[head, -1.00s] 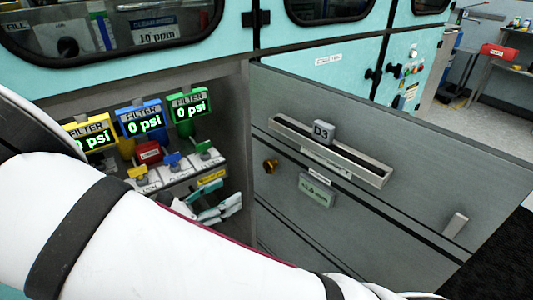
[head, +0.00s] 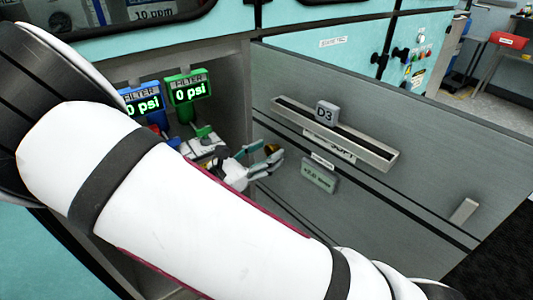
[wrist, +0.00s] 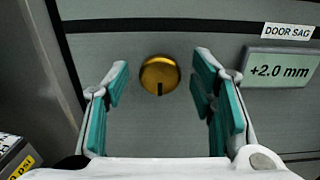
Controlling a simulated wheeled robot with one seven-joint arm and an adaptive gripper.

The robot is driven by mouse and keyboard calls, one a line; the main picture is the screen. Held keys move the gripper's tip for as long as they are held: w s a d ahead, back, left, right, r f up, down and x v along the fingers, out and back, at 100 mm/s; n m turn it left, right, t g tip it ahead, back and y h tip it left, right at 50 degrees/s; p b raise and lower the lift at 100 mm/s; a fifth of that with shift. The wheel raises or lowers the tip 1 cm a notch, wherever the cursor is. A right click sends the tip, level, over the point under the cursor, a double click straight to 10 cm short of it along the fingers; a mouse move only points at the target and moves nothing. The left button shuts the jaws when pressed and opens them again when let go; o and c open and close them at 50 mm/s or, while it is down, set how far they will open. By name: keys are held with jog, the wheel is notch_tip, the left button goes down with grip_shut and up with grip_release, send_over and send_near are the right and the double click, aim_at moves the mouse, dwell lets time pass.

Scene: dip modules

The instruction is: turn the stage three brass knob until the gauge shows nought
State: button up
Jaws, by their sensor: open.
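The brass knob (wrist: 160,75) is on the grey door panel, with a dark mark at its lower edge in the wrist view. My gripper (wrist: 160,95) is open, its teal-padded fingers on either side of the knob in the picture; I cannot tell whether they reach it in depth. In the head view my gripper (head: 262,160) is at the door, with a bit of the brass knob (head: 271,149) showing behind its fingers. The gauge (wrist: 283,71), right of the knob under a "DOOR SAG" label, reads +2.0 mm. It also shows in the head view (head: 318,176).
The grey door (head: 380,190) stands open, with a slotted bar and a D3 tag (head: 326,113) above the gauge. Left of it, the cabinet holds blue (head: 146,98) and green (head: 187,90) filter displays reading 0 psi, with small valves below. My arm covers much of the lower left.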

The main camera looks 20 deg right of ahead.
jog(key=shift+w+d, duration=0.15)
jog(key=shift+d, duration=0.25)
jog(key=shift+c, duration=0.2)
jog(key=c, duration=1.1)
